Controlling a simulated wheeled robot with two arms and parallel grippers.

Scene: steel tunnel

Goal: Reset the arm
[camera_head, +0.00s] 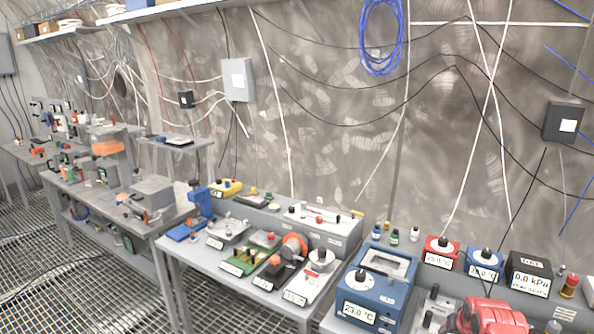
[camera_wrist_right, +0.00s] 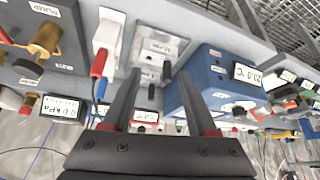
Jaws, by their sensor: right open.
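My right gripper (camera_wrist_right: 155,76) shows in the right wrist view with its two dark fingers spread apart and nothing between them. It is over a grey bench of instruments. Beyond the fingers is a pale instrument box (camera_wrist_right: 156,48), and a blue instrument box (camera_wrist_right: 212,82) with a temperature display is to the right. The same kind of blue box (camera_head: 372,284) reads 23.0 °C in the head view. A red rounded part at the bottom right of the head view seems to belong to my right arm; its fingers are hidden there. My left gripper is in neither view.
A grey table (camera_head: 180,256) holds several small devices. Red (camera_head: 441,252) and blue (camera_head: 483,265) display boxes and a black kPa gauge (camera_head: 528,273) stand along the wall. Cables hang on the wall. The grating floor (camera_head: 100,285) at left is clear.

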